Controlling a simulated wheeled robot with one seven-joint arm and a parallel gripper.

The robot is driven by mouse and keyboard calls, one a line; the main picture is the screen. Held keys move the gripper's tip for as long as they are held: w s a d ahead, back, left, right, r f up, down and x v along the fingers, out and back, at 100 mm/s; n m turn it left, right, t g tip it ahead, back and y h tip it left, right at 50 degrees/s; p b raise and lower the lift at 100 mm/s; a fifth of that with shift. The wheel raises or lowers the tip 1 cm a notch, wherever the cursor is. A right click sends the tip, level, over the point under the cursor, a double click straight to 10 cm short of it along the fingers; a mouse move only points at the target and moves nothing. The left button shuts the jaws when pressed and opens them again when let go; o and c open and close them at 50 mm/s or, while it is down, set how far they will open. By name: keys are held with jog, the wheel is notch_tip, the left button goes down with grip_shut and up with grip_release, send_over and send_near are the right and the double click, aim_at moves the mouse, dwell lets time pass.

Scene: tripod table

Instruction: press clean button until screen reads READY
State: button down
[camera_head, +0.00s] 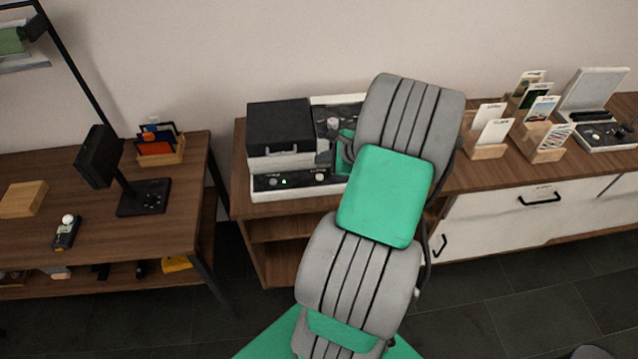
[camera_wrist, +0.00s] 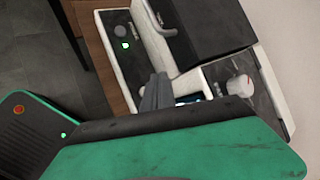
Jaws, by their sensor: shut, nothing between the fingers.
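The machine (camera_head: 275,162) is a white box with a black lid, on the wooden cabinet at centre; it also fills the upper wrist view (camera_wrist: 150,42). Its front strip carries a lit green square (camera_wrist: 125,45) beside a dark round button (camera_wrist: 118,30). A white knob (camera_wrist: 241,85) stands on the dark side panel. My gripper (camera_head: 325,160) is shut and empty, close to the machine's right part; its fingers show in the wrist view (camera_wrist: 157,92). A bluish patch (camera_wrist: 188,99) shows partly behind the fingers; I cannot tell whether it is a screen. No button label or screen text is readable.
My arm covers the machine's right side in the head view. Left is a table with a black stand display (camera_head: 97,157), a handheld device (camera_head: 66,233) and a wooden block (camera_head: 23,198). Right of my arm, card holders (camera_head: 487,150) and an open white case (camera_head: 597,95) stand on the cabinet.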

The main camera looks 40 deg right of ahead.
aim_at(322, 178)
jog(key=shift+f+b, duration=0.7)
jog(key=shift+f, duration=1.2)
jog(key=shift+f, duration=0.1)
dwell(0.3)
jog(key=shift+f, duration=0.35)
jog(key=shift+f, duration=0.45)
dwell(0.7)
jog(key=shift+r+p, duration=0.65)
jog(key=shift+r, duration=0.25)
notch_tip(322, 178, up, 5)
jog(key=p, duration=0.4)
jog(key=shift+r+p, duration=0.1)
jog(key=shift+p, duration=0.25)
